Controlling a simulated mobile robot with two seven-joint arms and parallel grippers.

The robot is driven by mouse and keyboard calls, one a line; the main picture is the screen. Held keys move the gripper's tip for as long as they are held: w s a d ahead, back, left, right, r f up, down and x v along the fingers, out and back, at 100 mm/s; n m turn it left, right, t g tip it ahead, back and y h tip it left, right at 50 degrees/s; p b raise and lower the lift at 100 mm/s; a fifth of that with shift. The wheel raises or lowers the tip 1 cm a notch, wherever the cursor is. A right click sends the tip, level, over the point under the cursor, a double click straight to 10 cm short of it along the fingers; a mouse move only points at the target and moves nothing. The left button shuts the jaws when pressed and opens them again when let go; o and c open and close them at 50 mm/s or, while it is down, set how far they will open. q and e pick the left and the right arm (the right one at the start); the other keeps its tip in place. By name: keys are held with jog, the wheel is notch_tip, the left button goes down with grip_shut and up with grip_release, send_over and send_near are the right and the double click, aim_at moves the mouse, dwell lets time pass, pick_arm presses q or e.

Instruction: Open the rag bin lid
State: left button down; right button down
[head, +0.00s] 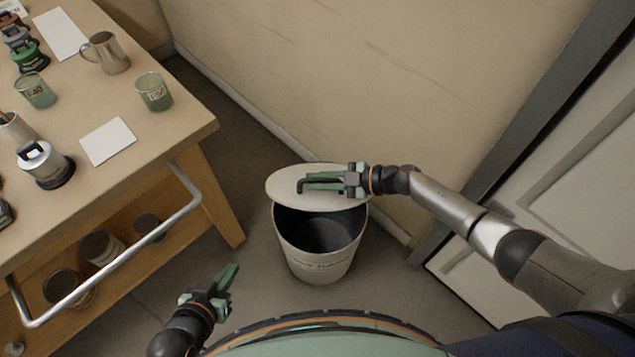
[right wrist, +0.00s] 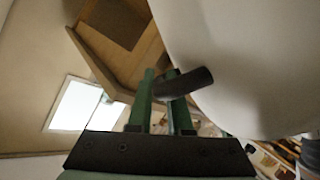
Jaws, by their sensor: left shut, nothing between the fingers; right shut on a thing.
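The rag bin (head: 318,262) is a round, pale bin on the floor, with its dark inside showing. Its pale lid (head: 290,185) is tilted up at the back of the rim, so the bin stands partly open. My right gripper (head: 305,183) is over the lid, its fingers shut on the dark lid handle (right wrist: 183,83). In the right wrist view the handle sits between the green fingers, and the lid's pale face (right wrist: 235,60) fills the upper right. My left gripper (head: 230,278) is shut and empty, low in front of the bin, to its left.
A wooden bench (head: 165,140) with a metal rail (head: 120,268) stands at the left, holding a metal mug (head: 106,53), glass cups (head: 154,92) and other items. A wall is behind the bin. A grey door (head: 560,150) is at the right.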

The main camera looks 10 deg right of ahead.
jog(key=shift+w+d, duration=0.15)
jog(key=shift+w, duration=0.05)
dwell(0.3)
jog(key=c, duration=1.1)
grip_release()
jog(key=shift+r, duration=0.1)
jog(key=shift+s+d+r, duration=0.15)
jog(key=shift+d, duration=0.1)
jog(key=p+v, duration=0.2)
jog(key=v, duration=0.8)
jog(key=shift+s+d+p, duration=0.15)
jog(key=shift+d+p, duration=0.15)
jog(key=shift+p, duration=0.1)
jog(key=shift+s+d+r, duration=0.15)
jog(key=shift+d+r, duration=0.05)
jog(key=shift+d, duration=0.3)
jog(key=shift+a, duration=0.15)
